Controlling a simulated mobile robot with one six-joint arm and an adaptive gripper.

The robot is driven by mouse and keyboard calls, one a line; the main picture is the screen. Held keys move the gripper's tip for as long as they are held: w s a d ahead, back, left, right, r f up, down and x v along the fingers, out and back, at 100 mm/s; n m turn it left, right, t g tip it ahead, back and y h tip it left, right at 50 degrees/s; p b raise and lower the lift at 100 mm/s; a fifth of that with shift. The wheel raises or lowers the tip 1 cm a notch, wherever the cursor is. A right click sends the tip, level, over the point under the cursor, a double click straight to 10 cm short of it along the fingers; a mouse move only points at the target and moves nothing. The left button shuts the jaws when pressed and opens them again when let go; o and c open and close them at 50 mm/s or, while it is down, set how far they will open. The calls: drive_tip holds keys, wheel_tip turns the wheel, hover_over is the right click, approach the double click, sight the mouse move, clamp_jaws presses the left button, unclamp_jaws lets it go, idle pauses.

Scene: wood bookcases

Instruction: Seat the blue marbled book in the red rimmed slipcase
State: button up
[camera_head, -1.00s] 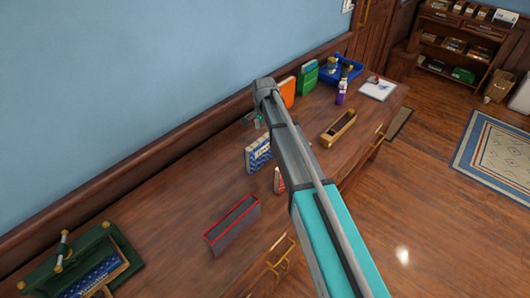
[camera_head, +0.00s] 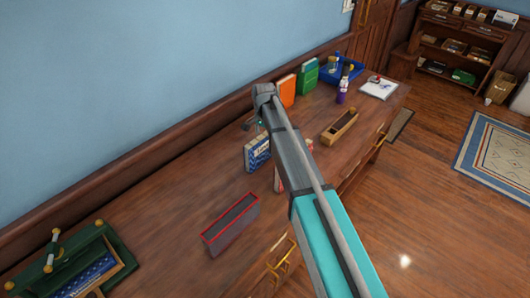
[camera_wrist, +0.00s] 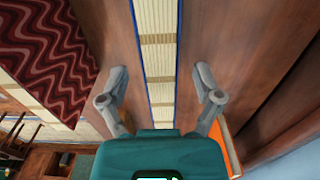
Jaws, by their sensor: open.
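The blue marbled book (camera_head: 257,153) stands upright on the desk, partly hidden by my arm. In the wrist view its cream page edge (camera_wrist: 158,45), with thin blue cover edges, runs between the fingers. My gripper (camera_wrist: 158,74) is open, one finger on each side of the book with a gap to both sides. In the head view the gripper is mostly hidden behind my wrist. The red rimmed slipcase (camera_head: 231,224) lies on the desk in front and to the left of the book, its dark opening showing.
Orange (camera_head: 287,90) and green (camera_head: 308,77) books stand along the wall. A red and white object beside the blue book is partly behind my arm. A brass-edged wooden box (camera_head: 340,127) sits right, a green stand (camera_head: 95,245) left. Desk between stand and slipcase is clear.

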drive_tip(key=shift+f+b, duration=0.35)
drive_tip(key=shift+f, duration=0.25)
clamp_jaws()
idle(0.4)
